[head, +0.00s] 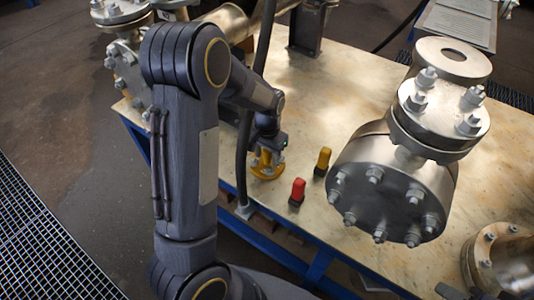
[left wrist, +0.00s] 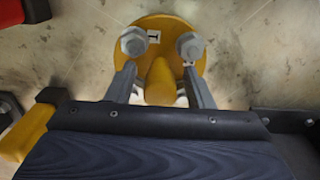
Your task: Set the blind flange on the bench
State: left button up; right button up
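The blind flange is a yellow disc (head: 264,171) with grey bolts, near the bench's front left edge under my left gripper. In the left wrist view the yellow flange (left wrist: 172,27) lies against the bench top (left wrist: 255,50), apparently flat. Its yellow knob (left wrist: 160,80) stands between the two fingers of my left gripper (left wrist: 160,72). A gap shows on each side of the knob, so the fingers are open around it. My right gripper is not in view.
A red-topped block (head: 297,191) and a yellow-topped block (head: 323,161) stand close right of the flange. A large flanged vessel (head: 390,190) stands farther right. A dark hose (head: 244,150) rises beside my left wrist. Bare bench (head: 330,95) lies behind the blocks.

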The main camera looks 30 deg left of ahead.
pick_arm(q)
jog(key=shift+r, duration=0.15)
jog(key=shift+r, duration=0.35)
notch_tip(320, 180, up, 11)
jog(key=p, duration=0.3)
jog(key=s+d+r+n+t+h, duration=0.1)
jog(key=s+d+r+t+h, duration=0.1)
jog(key=s, duration=0.9)
jog(key=s+d+r+n+t+h, duration=0.1)
jog(key=s+d+r+t, duration=0.2)
jog(key=s, duration=0.8)
jog(key=shift+d+r+t+h, duration=0.3)
jog(key=shift+d+r+h, duration=0.1)
jog(key=shift+d+r, duration=0.75)
